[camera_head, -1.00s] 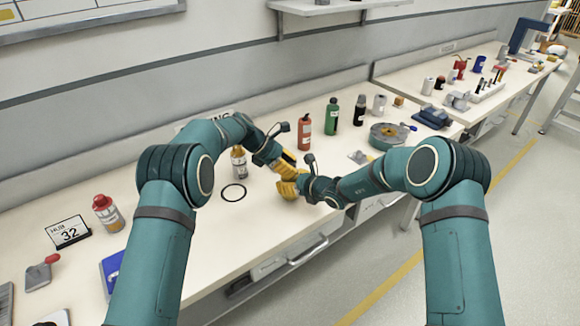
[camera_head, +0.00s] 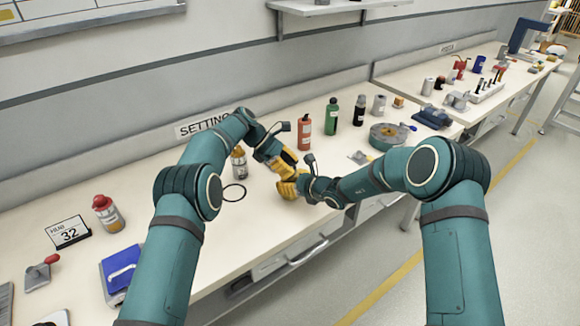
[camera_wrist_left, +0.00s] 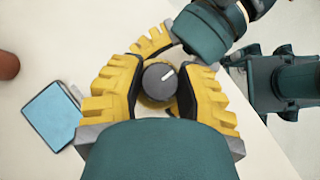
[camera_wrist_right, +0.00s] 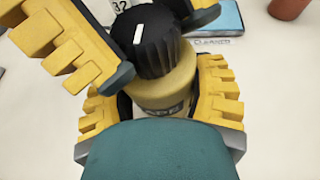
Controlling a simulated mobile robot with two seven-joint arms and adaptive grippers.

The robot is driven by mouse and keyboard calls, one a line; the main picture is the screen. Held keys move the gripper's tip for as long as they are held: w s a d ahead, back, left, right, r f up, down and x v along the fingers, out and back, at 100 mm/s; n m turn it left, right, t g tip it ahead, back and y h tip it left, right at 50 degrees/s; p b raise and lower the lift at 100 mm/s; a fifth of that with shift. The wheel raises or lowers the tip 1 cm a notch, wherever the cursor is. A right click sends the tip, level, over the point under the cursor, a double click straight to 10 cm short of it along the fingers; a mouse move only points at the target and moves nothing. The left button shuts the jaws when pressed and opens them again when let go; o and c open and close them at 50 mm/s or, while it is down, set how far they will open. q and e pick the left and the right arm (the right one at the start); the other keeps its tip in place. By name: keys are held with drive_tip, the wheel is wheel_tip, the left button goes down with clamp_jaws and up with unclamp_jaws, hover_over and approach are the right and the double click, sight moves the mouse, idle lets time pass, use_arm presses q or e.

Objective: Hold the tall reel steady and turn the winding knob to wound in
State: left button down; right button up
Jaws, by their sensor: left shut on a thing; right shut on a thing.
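The tall reel (camera_wrist_right: 165,90) is a tan upright body, and the black ribbed winding knob (camera_wrist_right: 145,40) with a white mark sits on its top. My right gripper (camera_head: 289,188) is shut around the reel body, low on it. My left gripper (camera_head: 284,165) is above it, shut on the knob, and its yellow fingers also show in the right wrist view (camera_wrist_right: 140,35). In the left wrist view the knob (camera_wrist_left: 158,81) sits between the fingers, its white mark pointing to the upper right. In the head view the grippers hide the reel.
Red (camera_head: 304,133) and green (camera_head: 332,116) bottles and a round tin (camera_head: 390,136) stand behind and to the right. The front edge of the bench is close to my right gripper.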

drive_tip(key=shift+a, duration=0.15)
use_arm(q)
drive_tip(key=c, duration=0.6)
unclamp_jaws()
drive_tip(key=shift+o, duration=0.2)
drive_tip(key=s+v, duration=0.1)
drive_tip(key=v, duration=0.6)
drive_tip(key=shift+w+a, duration=0.25)
drive_tip(key=shift+w, duration=0.25)
drive_tip(key=shift+r, duration=0.1)
use_arm(e)
drive_tip(key=o, duration=1.4)
